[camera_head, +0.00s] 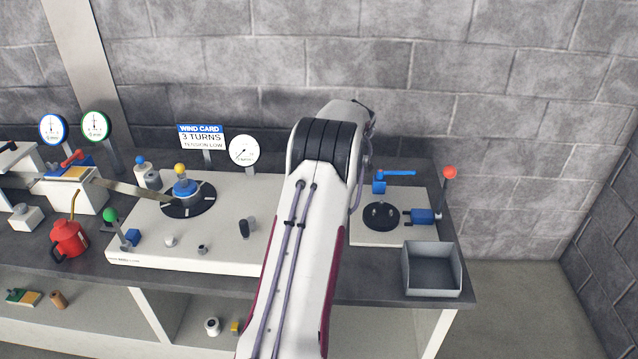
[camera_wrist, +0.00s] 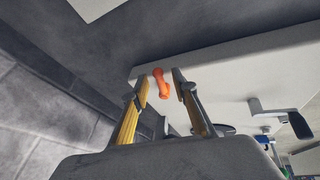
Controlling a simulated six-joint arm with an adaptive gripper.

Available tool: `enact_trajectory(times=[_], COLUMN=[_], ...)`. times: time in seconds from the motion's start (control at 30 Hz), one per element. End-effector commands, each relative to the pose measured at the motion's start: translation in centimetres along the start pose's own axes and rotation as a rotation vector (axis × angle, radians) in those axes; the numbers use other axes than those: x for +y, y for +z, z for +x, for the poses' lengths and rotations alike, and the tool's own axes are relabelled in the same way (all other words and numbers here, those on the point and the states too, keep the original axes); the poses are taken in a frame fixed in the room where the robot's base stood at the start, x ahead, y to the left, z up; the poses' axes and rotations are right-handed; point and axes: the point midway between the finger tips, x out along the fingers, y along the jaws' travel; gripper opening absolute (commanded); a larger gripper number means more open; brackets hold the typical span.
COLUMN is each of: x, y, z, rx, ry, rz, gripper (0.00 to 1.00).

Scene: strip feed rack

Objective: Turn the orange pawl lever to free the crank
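In the wrist view, the orange pawl lever (camera_wrist: 159,83) shows between the two yellow-sided fingers of my gripper (camera_wrist: 160,76). The gripper is open, with a gap on each side of the lever, and neither fingertip visibly touches it. The lever stands by the edge of a white panel (camera_wrist: 230,70). A bent metal arm with a dark handle (camera_wrist: 299,125), which looks like a crank, is at the right of that view. In the head view, my arm hides the gripper and the orange lever.
In the head view, a grey open bin (camera_head: 433,292) sits at the bench's right front. A blue-handled fitting (camera_head: 379,187) and a red-knobbed lever (camera_head: 449,173) stand right of my arm. A dial gauge (camera_head: 243,150) and wind card (camera_head: 201,138) stand behind the left panel.

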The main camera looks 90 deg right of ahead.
Motion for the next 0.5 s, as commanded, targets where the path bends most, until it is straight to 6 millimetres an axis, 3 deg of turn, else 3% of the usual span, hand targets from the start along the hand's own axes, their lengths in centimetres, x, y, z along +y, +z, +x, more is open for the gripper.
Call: enact_trajectory(times=[0.5], x=[-2.8], y=[5.7], z=[-3.2], rx=[-0.001], ry=[-0.005], rz=[0.004], gripper=[0.28])
